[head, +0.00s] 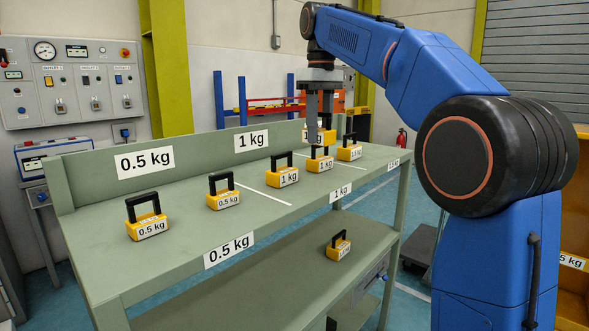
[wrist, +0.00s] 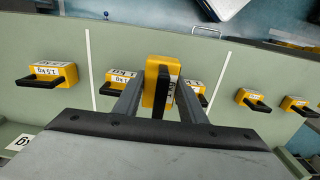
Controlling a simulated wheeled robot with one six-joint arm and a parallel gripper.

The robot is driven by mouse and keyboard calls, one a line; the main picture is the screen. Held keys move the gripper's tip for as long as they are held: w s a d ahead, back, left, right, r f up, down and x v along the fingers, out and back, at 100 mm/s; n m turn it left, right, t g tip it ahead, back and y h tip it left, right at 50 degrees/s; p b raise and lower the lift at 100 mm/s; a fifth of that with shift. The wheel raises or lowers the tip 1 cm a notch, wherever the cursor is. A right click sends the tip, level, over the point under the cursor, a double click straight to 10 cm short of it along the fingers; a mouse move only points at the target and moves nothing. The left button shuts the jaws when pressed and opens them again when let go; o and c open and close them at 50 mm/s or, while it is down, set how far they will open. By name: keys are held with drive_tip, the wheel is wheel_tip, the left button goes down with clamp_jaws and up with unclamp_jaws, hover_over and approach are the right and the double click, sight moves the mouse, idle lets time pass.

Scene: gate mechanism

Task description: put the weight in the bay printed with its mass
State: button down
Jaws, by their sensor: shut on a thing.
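My gripper (head: 320,122) is over the workbench and shut on the black handle of a yellow weight (wrist: 150,86), held above the bench top; the gripper also shows in the wrist view (wrist: 163,103). The held weight's label is edge-on and I cannot read its mass. The bench (head: 262,212) has bays split by white lines, with front labels 0.5 kg (head: 229,250), 1 kg (head: 340,192) and, at the far right end, a partly legible one. The back panel has labels 0.5 kg (head: 145,162) and 1 kg (head: 251,140). The third back label is largely hidden behind my gripper.
Two 0.5 kg weights (head: 148,229) (head: 223,201) stand in the left bay. Two 1 kg weights (head: 284,178) (head: 320,164) stand in the middle. Another weight (head: 350,153) stands right, reading 1.5 kg in the wrist view (wrist: 45,75). One weight (head: 338,252) is on the lower shelf.

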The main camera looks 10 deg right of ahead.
sight(318, 180)
drive_tip(key=shift+w+f, duration=0.2)
drive_tip(key=shift+f, duration=4.7)
drive_tip(key=shift+f, duration=0.1)
drive_tip(key=c, duration=1.1)
unclamp_jaws()
wheel_tip(318, 180, up, 12)
drive_tip(key=shift+r, duration=0.1)
